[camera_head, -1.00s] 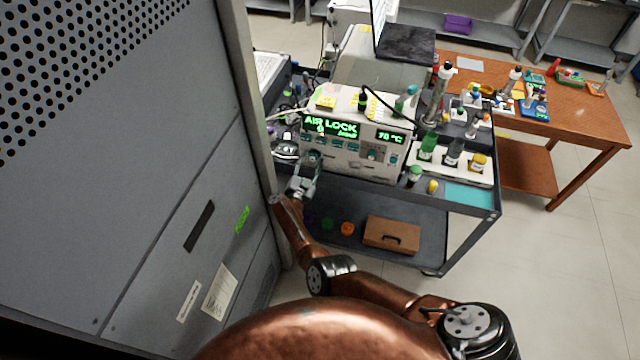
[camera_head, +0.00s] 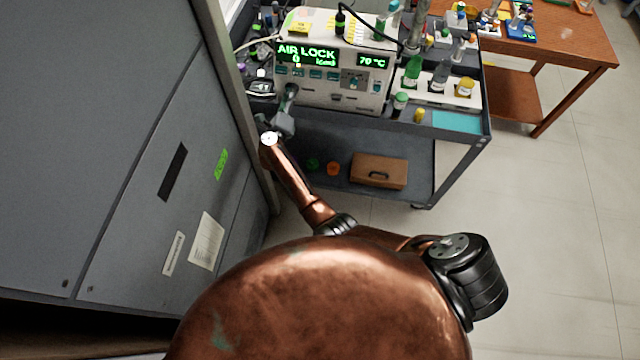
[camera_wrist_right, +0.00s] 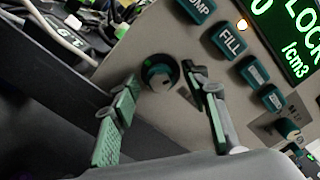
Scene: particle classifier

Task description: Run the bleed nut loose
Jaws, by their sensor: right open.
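The particle classifier (camera_head: 335,95) is a beige instrument on a dark cart, with a green display (camera_head: 307,53) reading AIR LOCK and 70 °C. In the right wrist view, a round dark fitting (camera_wrist_right: 160,73) on its front panel, apparently the bleed nut, sits below the PUMP and FILL buttons. My right gripper (camera_wrist_right: 161,82) is open, with one green-padded finger on either side of the fitting. I cannot tell whether the fingers touch it. My left gripper is not in view.
A tall grey cabinet (camera_head: 150,150) stands close to the left of my right arm. Bottles and a white rack (camera_head: 455,98) stand on the cart to the right. A brown case (camera_head: 379,170) lies on the lower shelf. A wooden table (camera_head: 570,45) is behind at right.

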